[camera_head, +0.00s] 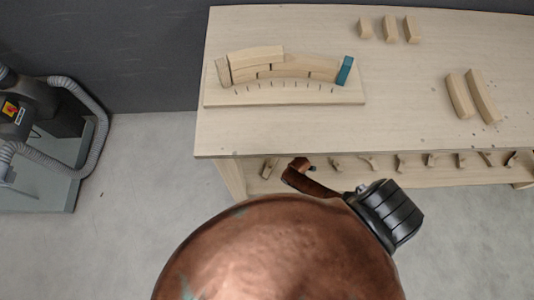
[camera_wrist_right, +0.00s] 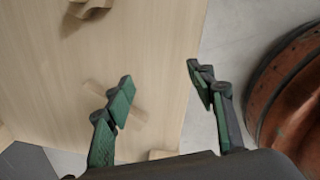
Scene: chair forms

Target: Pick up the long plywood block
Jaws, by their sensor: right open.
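Pale plywood blocks lie on the workbench in the head view. Toward its right side, a longer slanted block (camera_head: 482,96) lies beside a slightly shorter one (camera_head: 459,95). Another long block (camera_head: 256,57) is part of the arch on the form board. I cannot tell for sure which is the long plywood block meant. In the right wrist view my right gripper (camera_wrist_right: 165,88) is open and empty, its fingers with green pads. A pale wooden strip (camera_wrist_right: 138,108) shows on the wooden surface behind its left finger, partly hidden. My left gripper is not in view.
The form board (camera_head: 290,97) with arched blocks and a teal block (camera_head: 345,71) stands on the workbench (camera_head: 400,130). Several short blocks (camera_head: 389,29) sit at the back. A shelf with small pieces runs below the front edge. A hose machine (camera_head: 60,120) stands left.

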